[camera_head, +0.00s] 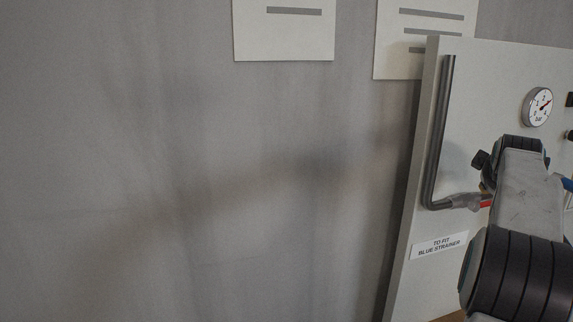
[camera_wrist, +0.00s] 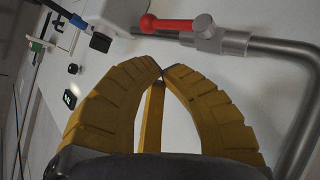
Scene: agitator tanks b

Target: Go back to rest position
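My gripper (camera_wrist: 161,74) shows in the wrist view with its curved yellow fingers drawn together at the tips. I see nothing held between them. The fingertips point at a pale panel, close to a grey metal pipe (camera_wrist: 270,47) with a valve that has a red handle (camera_wrist: 168,24). The fingers appear apart from the handle. In the head view my arm reaches in front of the panel (camera_head: 455,100) at the right and hides my gripper. A bit of the red handle (camera_head: 487,203) shows beside the arm.
Dark and green fittings (camera_wrist: 69,98) show in the wrist view. Paper sheets (camera_head: 284,30) hang on the grey wall.

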